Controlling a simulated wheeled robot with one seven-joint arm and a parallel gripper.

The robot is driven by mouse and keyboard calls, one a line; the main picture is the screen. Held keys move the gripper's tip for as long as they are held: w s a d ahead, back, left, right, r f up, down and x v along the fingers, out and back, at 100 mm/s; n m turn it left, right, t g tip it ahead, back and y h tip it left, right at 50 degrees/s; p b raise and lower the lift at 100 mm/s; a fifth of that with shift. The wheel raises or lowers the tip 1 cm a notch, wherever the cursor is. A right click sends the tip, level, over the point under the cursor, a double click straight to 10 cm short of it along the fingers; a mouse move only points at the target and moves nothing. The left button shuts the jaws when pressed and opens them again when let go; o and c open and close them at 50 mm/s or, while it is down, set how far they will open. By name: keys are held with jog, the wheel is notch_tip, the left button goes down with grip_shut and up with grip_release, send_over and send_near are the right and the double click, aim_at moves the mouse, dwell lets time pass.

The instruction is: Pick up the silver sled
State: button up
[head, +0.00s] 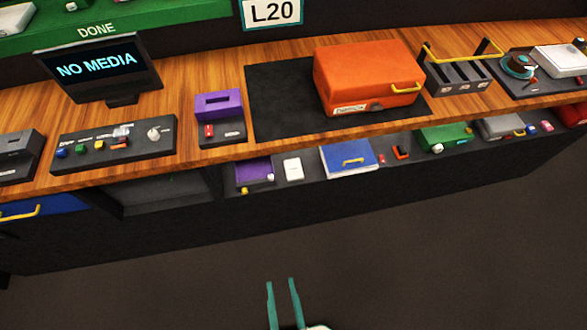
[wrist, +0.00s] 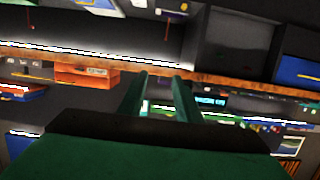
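I cannot tell for sure which thing is the silver sled. A grey block (head: 500,126) with a yellow piece at its right sits on the low shelf, right of a green block. A small silver-white piece (head: 122,130) and a pale round knob (head: 154,134) are on the dark control panel (head: 75,155) at the left of the counter. My gripper (head: 281,284) shows at the bottom of the head view, over the floor and well apart from the counter. Its two green fingers are spread with nothing between them, also in the wrist view (wrist: 160,78).
The wooden counter (head: 215,165) holds an orange case (head: 365,75) on a dark mat, a purple block (head: 218,104), a slotted rack (head: 460,75) and a NO MEDIA screen (head: 98,66). The low shelf holds a blue book-like box (head: 348,158) and a green block (head: 445,136). The floor in front is clear.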

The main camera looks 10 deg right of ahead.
jog(key=shift+o, duration=0.4)
jog(key=o, duration=0.5)
jog(key=shift+f, duration=0.1)
jog(key=o, duration=0.4)
jog(key=shift+h, duration=0.3)
jog(key=w+f, duration=0.2)
jog(key=f, duration=0.1)
jog(key=w+d+f, duration=0.1)
jog(key=w+f, duration=0.1)
jog(key=f, duration=0.1)
jog(key=w+f, duration=0.2)
jog(key=f, duration=0.1)
jog(key=shift+w+d+f, duration=0.25)
jog(key=shift+w+f, duration=0.1)
jog(key=shift+f, duration=0.05)
jog(key=m+g+h, duration=0.2)
send_near(294, 169)
jog(key=x, duration=0.3)
jog(key=shift+w+a+r, duration=0.1)
jog(key=shift+a+r, duration=0.05)
jog(key=shift+r, duration=0.15)
jog(key=shift+f+x, duration=0.15)
jog(key=shift+x, duration=1.2)
jog(key=shift+f+x, duration=0.15)
jog(key=shift+x, duration=1.15)
